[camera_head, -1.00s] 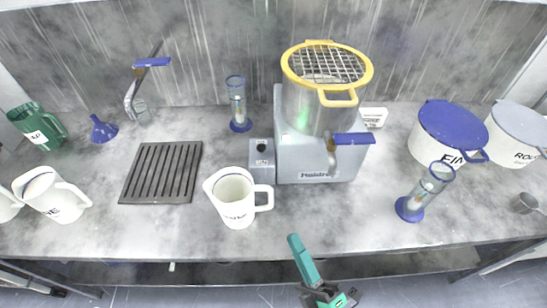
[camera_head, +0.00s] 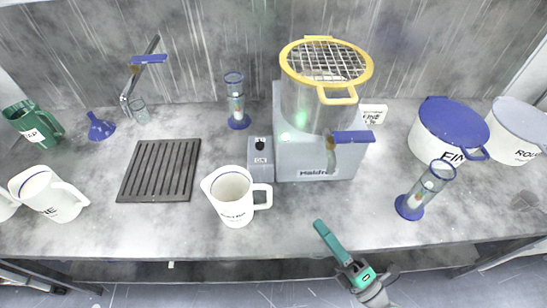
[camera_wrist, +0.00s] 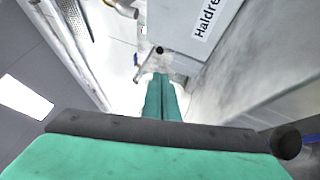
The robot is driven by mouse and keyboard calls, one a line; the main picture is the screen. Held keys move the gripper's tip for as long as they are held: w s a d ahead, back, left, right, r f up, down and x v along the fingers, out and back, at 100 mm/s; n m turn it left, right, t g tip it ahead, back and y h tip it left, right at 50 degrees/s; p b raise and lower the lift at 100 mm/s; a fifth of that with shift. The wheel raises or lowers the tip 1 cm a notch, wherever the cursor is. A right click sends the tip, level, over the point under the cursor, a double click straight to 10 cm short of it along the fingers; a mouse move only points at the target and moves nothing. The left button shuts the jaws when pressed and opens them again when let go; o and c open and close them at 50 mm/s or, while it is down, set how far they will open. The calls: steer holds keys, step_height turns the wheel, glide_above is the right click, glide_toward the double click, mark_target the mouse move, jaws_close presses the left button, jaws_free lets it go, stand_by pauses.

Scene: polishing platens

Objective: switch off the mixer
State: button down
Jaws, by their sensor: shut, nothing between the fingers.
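The mixer is a grey machine (camera_head: 318,168) with a steel bowl (camera_head: 305,106) under a yellow-rimmed wire guard (camera_head: 326,62). A blue lever-like part (camera_head: 353,137) sticks out at its front right. A small grey box (camera_head: 260,155) with a black knob stands against the mixer's left side. My gripper (camera_head: 320,225) has teal fingers, is shut and empty, and is at the bench's front edge, below the mixer and apart from it. In the wrist view, the fingers (camera_wrist: 161,80) lie together, with the mixer's labelled face (camera_wrist: 207,18) beyond them.
A measuring cylinder (camera_head: 236,102) is behind the box, and another (camera_head: 412,205) stands to the right. A slotted dark plate (camera_head: 160,170) lies left. The bench front before the mixer is clear.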

mark_target(262, 149)
steer(key=x, duration=2.4)
